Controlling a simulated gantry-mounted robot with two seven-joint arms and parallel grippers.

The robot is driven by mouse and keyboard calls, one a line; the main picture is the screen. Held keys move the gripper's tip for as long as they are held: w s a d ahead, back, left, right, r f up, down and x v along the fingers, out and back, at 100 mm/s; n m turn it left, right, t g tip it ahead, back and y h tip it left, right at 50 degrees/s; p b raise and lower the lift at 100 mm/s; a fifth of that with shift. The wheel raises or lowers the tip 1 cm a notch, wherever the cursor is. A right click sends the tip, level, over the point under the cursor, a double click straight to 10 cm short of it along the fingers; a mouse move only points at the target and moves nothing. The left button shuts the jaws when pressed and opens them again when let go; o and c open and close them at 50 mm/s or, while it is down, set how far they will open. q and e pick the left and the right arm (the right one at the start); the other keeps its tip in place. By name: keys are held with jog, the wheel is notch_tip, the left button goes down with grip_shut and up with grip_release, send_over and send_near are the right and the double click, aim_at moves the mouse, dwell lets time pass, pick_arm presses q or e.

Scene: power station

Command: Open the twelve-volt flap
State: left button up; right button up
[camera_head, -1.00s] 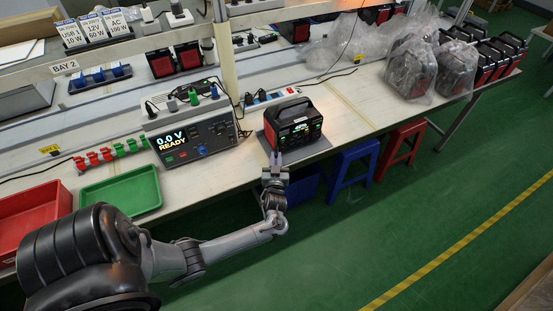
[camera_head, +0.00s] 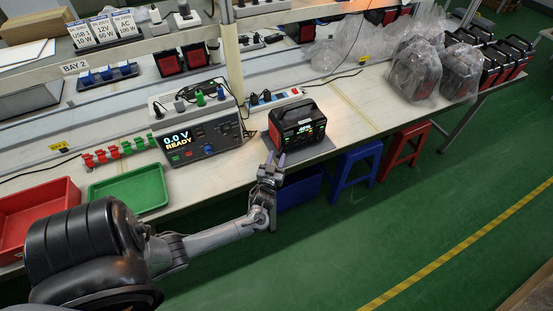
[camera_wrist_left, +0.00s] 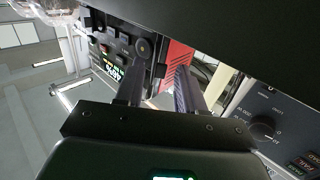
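The black and red power station (camera_head: 297,125) stands on a dark mat (camera_head: 312,153) near the bench's front edge, its panel with a lit display facing the front. My left gripper (camera_head: 276,158) is just in front of its lower left corner, with its fingers pointing at the station. In the left wrist view, the two fingers (camera_wrist_left: 158,85) are apart with nothing between them. The station (camera_wrist_left: 112,42) is beyond them, with a round dark fitting (camera_wrist_left: 143,47) by the left fingertip. I cannot tell which part is the twelve-volt flap. My right gripper is not in view.
A tester (camera_head: 202,135) reading "0.0 V READY" stands left of the station. A green tray (camera_head: 128,190) and red bin (camera_head: 35,210) are further left. A power strip (camera_head: 275,99) lies behind the station. Blue (camera_head: 357,165) and red (camera_head: 405,148) stools stand under the bench.

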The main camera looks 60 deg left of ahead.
pick_arm(q)
jog(key=p+v, duration=0.1)
jog(key=v, duration=0.9)
jog(key=shift+s+d, duration=0.25)
jog(key=shift+d, duration=0.05)
